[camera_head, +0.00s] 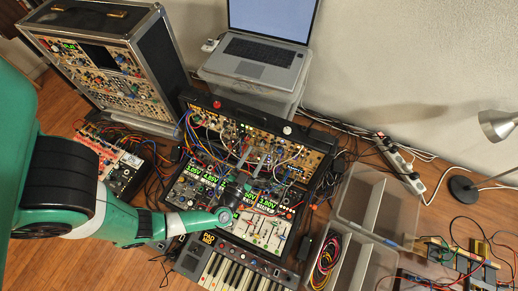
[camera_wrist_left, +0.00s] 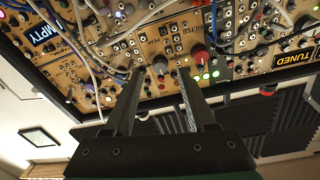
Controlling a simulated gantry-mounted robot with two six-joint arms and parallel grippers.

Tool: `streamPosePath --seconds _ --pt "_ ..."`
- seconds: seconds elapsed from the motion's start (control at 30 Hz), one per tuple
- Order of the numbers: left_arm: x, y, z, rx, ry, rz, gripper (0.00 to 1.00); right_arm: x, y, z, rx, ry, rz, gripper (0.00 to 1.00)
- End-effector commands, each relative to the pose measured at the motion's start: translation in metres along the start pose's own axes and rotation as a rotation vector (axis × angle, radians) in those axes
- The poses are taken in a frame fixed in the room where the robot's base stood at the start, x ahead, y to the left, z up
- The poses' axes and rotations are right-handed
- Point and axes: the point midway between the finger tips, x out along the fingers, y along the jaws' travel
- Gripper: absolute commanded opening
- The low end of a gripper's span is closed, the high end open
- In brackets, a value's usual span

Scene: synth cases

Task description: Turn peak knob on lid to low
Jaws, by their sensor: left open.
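The lid (camera_head: 318,165) of the synth case stands up at the back of the open case and holds a row of tan modules with patch cables. My left gripper (camera_head: 245,160) reaches over the case toward the lid; its fingers are small and dark there. In the left wrist view my left gripper (camera_wrist_left: 160,76) is open, with two black fingers apart. A grey knob (camera_wrist_left: 160,64) shows between the fingertips, and a red knob (camera_wrist_left: 199,53) is just right of them. Whether a finger touches a knob is unclear. My right gripper is not in view.
Loose patch cables (camera_wrist_left: 92,50) cross the panel near the left finger. A keyboard (camera_head: 225,270) lies at the case's front. A laptop (camera_head: 265,50) stands on a clear box behind. A clear bin (camera_head: 372,232) is at right, and a tall synth case (camera_head: 100,65) at left.

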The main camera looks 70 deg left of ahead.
Motion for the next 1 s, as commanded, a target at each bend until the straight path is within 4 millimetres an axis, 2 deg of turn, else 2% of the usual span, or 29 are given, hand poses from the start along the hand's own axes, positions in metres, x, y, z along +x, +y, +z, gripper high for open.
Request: streamPosePath --seconds 0.1,0.2,0.53,0.57,0.8,0.87,1.0 --pt "0.019 -0.001 0.001 -0.001 0.000 -0.005 0.56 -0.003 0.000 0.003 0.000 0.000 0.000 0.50" --pt "0.029 -0.001 0.001 0.000 0.001 -0.004 0.56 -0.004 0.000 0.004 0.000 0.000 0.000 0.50" --pt "0.033 0.000 0.000 0.001 0.000 0.000 0.56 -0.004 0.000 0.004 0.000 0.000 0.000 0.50" --pt "0.033 0.000 0.000 0.001 0.000 0.000 0.53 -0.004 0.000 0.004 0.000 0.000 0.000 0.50" --pt "0.033 0.000 0.000 0.001 0.000 0.000 0.10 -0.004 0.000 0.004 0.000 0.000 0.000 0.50" --pt "0.033 0.000 0.000 0.001 0.000 0.000 0.00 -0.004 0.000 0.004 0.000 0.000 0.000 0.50" --pt "0.033 0.000 0.000 0.001 0.000 0.000 0.00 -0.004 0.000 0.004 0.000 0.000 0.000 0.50"
